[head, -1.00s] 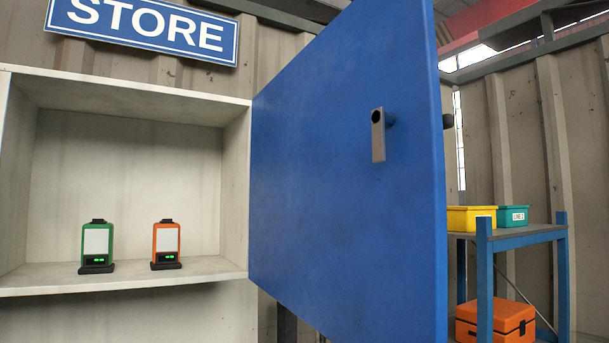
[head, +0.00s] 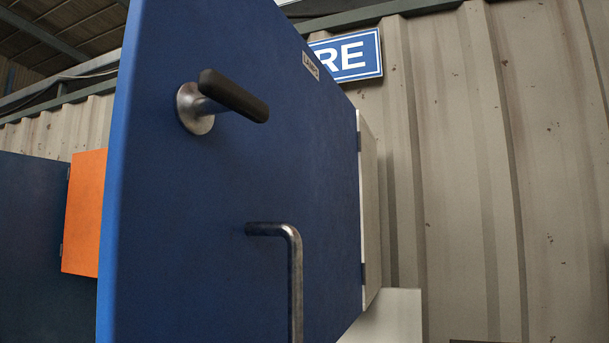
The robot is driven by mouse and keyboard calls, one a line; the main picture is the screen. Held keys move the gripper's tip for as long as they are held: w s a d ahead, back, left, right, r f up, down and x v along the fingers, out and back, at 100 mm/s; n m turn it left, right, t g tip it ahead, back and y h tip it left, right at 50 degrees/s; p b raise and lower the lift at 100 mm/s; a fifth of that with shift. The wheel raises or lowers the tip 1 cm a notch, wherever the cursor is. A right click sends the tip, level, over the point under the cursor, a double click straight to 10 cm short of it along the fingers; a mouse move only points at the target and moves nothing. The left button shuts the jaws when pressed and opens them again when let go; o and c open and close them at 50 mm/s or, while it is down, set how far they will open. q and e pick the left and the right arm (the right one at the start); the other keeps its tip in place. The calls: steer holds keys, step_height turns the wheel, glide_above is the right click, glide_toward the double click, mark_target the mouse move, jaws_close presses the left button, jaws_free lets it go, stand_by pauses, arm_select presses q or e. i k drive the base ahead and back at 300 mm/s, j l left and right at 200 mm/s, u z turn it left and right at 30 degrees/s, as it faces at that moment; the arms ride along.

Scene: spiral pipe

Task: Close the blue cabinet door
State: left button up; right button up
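The blue cabinet door (head: 240,190) stands open and fills the middle of the head view. Its outer face shows, with a black lever handle on a round metal plate (head: 220,100) near its free left edge. Lower down is a bent metal pull bar (head: 293,270), its lower end cut off by the frame. The door's right edge meets the white cabinet side (head: 370,210) at hinges. The cabinet's inside is hidden behind the door. Neither of my grippers is in view.
A blue sign (head: 350,55), partly hidden by the door, hangs on the corrugated wall (head: 480,180). An orange panel (head: 84,212) and a dark blue panel (head: 30,250) stand at the left. A pale block (head: 392,318) is at the lower right of the door.

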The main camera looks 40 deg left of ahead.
mark_target(228, 226)
steer(key=u, duration=1.3)
